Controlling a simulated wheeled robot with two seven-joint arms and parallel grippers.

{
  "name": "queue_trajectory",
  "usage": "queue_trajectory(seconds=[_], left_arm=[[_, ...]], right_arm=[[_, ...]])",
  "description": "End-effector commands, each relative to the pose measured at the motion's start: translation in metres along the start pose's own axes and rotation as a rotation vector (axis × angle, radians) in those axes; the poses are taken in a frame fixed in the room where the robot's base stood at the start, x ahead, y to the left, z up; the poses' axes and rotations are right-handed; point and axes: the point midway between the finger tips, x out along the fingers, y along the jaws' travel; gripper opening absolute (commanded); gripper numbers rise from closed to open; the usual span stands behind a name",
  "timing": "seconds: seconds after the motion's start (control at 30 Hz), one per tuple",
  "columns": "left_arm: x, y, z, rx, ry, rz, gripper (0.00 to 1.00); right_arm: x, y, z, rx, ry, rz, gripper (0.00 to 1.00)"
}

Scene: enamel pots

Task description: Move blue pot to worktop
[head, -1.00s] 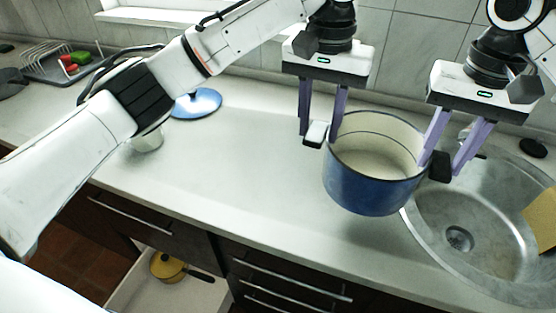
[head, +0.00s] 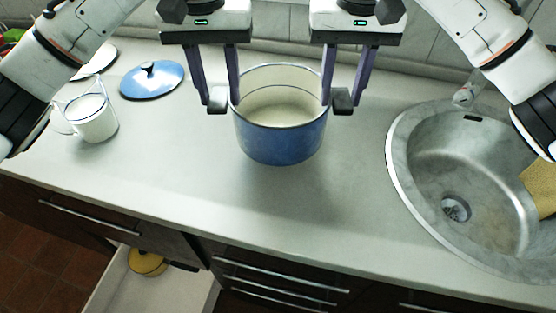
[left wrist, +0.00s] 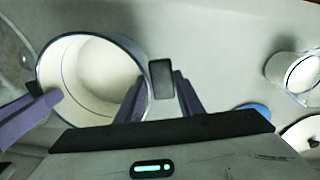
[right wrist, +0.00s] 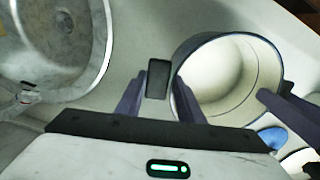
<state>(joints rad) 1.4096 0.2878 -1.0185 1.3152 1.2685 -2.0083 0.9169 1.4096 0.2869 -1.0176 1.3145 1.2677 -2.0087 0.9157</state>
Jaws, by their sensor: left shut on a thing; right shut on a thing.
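The blue pot (head: 281,140), with a cream inside and a dark rim line, hangs upright between my two grippers above the middle of the worktop (head: 180,160). Its shadow falls on the worktop below; the gap under it looks small. My left gripper (head: 226,104) is shut on the pot's left wall, one finger inside and one outside. My right gripper (head: 335,102) is shut on the right wall in the same way. The pot's open top also shows in the left wrist view (left wrist: 95,75) and the right wrist view (right wrist: 225,80).
The steel sink (head: 430,150) lies to the right, with a yellowish board (head: 541,187) at its edge. A white mug (head: 92,122) and a blue lid (head: 152,82) are at left. Below, an open drawer (head: 165,292) holds a yellow pan (head: 147,262). The worktop around the pot is clear.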

Motion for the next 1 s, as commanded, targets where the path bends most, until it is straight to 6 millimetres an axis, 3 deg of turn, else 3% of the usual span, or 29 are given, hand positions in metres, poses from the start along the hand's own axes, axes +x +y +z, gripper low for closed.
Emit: queue_trajectory(seconds=[0.07,0.57,1.0], left_arm=[[0.011,-0.004,0.0,0.001,-0.001,-0.01,0.0],[0.012,-0.004,0.0,0.001,-0.001,-0.01,0.0],[0.032,-0.004,0.0,0.001,-0.001,-0.01,0.0]], right_arm=[[0.011,0.004,0.0,0.0,0.0,0.009,0.0],[0.012,0.004,0.0,0.0,0.0,0.009,0.0],[0.032,0.004,0.0,0.001,0.0,0.01,0.0]])
